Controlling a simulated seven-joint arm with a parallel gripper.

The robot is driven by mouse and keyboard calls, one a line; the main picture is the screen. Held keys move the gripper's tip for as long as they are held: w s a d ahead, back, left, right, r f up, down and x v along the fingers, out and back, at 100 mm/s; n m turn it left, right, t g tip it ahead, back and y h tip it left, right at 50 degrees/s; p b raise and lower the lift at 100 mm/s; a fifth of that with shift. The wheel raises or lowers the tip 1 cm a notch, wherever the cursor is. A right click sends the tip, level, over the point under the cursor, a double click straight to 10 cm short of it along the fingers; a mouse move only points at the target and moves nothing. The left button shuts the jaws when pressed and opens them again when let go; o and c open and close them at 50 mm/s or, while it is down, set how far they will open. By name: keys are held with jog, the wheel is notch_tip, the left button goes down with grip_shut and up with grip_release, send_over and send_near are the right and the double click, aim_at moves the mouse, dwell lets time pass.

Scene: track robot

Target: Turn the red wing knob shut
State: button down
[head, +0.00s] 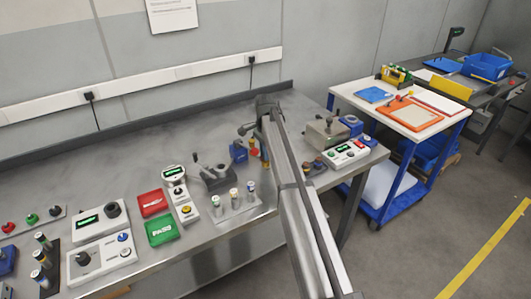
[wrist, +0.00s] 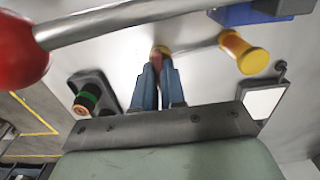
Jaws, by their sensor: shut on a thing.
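In the wrist view, the two blue fingers of my gripper (wrist: 160,70) are closed on a small reddish piece, which I take to be the red wing knob (wrist: 160,50). Only its top shows between and just beyond the fingertips, so how far it is turned cannot be told. The arm covers the fingertips and the knob there. A small yellow and red part (head: 265,162) shows just beside the arm.
A metal lever (wrist: 110,22) with a red ball end (wrist: 18,50) crosses the wrist view close to the fingers. A yellow spool-shaped end (wrist: 237,52) is to the right. In the head view, a blue block (head: 238,151) and a grey lever fixture (head: 215,175) stand left of the arm.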

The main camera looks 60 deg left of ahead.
jog(key=shift+w+r+m, duration=0.1)
jog(key=shift+m, duration=0.2)
jog(key=c, duration=1.2)
grip_release()
notch_tip(320, 180, up, 14)
jog(key=shift+f, duration=0.2)
